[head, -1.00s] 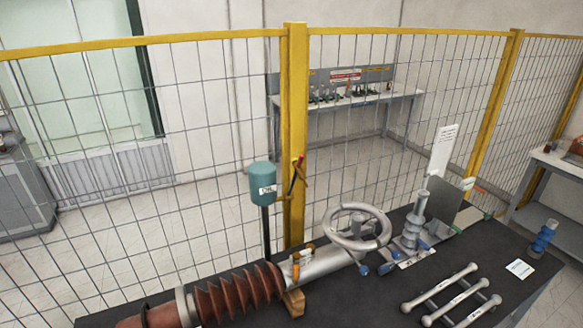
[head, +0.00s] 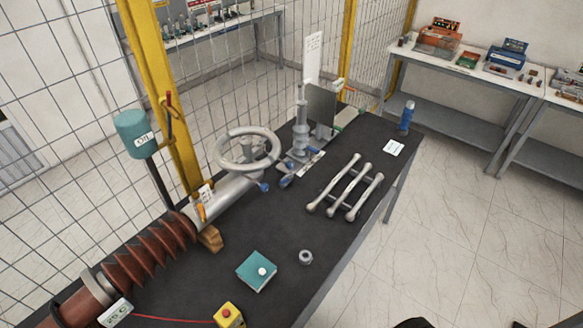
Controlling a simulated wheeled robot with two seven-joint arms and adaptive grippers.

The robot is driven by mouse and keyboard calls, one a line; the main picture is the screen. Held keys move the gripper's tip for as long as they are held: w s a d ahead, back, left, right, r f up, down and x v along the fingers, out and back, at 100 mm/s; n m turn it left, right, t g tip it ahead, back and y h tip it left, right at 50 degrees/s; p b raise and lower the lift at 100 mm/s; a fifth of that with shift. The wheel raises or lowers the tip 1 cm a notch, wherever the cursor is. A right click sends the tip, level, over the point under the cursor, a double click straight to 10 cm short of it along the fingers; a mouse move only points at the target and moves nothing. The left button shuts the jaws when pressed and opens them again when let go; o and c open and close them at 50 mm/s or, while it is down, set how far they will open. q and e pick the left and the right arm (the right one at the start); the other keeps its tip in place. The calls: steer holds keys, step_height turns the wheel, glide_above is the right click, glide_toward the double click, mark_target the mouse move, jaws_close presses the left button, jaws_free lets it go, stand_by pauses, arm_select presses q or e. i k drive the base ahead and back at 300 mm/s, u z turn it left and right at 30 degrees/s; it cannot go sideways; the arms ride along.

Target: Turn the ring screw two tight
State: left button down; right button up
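A brown ribbed bushing (head: 150,254) lies along the left of the dark table, with a grey metal tube (head: 222,201) at its far end. A grey handwheel ring (head: 247,149) stands above the tube's end. A small grey ring-shaped part (head: 305,257) lies on the table near the front edge. I cannot tell which part is ring screw two. Neither gripper shows clearly. A dark shape cut off at the bottom edge may be part of me.
A teal box (head: 257,271) and a yellow box with a red button (head: 229,315) are on the dark table (head: 270,220). A rack of grey rods (head: 345,187), a grey post (head: 301,125) and a blue bottle-like part (head: 406,117) stand farther back. A yellow fence post (head: 158,95) rises behind.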

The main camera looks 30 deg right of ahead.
mark_target(289, 165)
steer(key=u, duration=0.05)
steer(key=k, duration=1.15)
steer(key=z, duration=1.15)
steer(key=i, duration=1.35)
steer(key=u, duration=0.55)
